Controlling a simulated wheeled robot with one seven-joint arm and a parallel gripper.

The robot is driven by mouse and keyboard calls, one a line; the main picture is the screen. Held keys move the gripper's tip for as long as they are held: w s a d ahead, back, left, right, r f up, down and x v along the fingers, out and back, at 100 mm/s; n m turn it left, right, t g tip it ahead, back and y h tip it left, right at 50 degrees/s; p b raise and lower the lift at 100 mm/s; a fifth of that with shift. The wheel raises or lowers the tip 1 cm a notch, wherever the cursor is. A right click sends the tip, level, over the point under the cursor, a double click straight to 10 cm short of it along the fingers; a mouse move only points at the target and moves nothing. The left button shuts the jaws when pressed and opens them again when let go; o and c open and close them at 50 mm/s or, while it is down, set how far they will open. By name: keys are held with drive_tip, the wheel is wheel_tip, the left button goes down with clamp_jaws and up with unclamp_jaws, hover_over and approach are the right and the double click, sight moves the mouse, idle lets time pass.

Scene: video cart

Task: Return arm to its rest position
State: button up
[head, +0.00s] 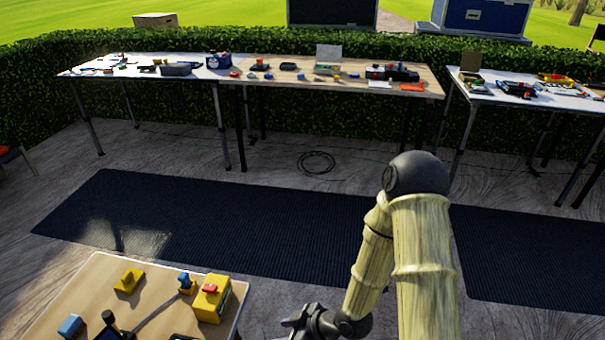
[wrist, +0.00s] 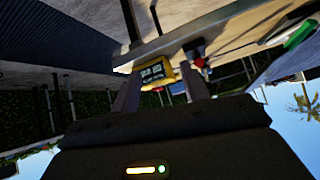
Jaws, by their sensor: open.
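My arm (head: 418,255) rises at the lower right of the head view and is bent, its dark wrist end low beside the near table (head: 130,280). My gripper (wrist: 160,78) shows in the wrist view, its two dark fingers apart. Between them a yellow box with dark markings (wrist: 153,73) shows beyond the fingers; I see no object held. The wrist picture looks upside down, with sky at the bottom. In the head view a yellow box with a red button (head: 211,298) stands at the near table's right edge.
The near table also holds a yellow block (head: 129,280) and a blue block (head: 71,326). A dark mat (head: 230,235) covers the floor beyond. Long tables with many small items (head: 120,62) stand along the hedge (head: 280,110). A coiled cable (head: 316,162) lies on the floor.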

drive_tip(key=w+d+r+m+t+h, duration=0.1)
drive_tip(key=d+r+m+h, duration=0.4)
drive_tip(key=d, duration=0.4)
drive_tip(key=w+d+r+m+h, duration=0.2)
drive_tip(key=d+r+m+h, duration=0.15)
drive_tip(key=d+r, duration=0.4)
drive_tip(key=s+d+r+m+p, duration=0.1)
drive_tip(key=s+r+m+p, duration=0.1)
drive_tip(key=r+p, duration=0.6)
drive_tip(key=s+d+r+m+g+p, duration=0.1)
drive_tip(key=s+d+r+m+p, duration=0.1)
drive_tip(key=r+p, duration=0.6)
drive_tip(key=v, duration=0.6)
drive_tip(key=shift+w+p, duration=0.2)
drive_tip(key=shift+p, duration=0.2)
drive_tip(key=shift+m+h, duration=0.25)
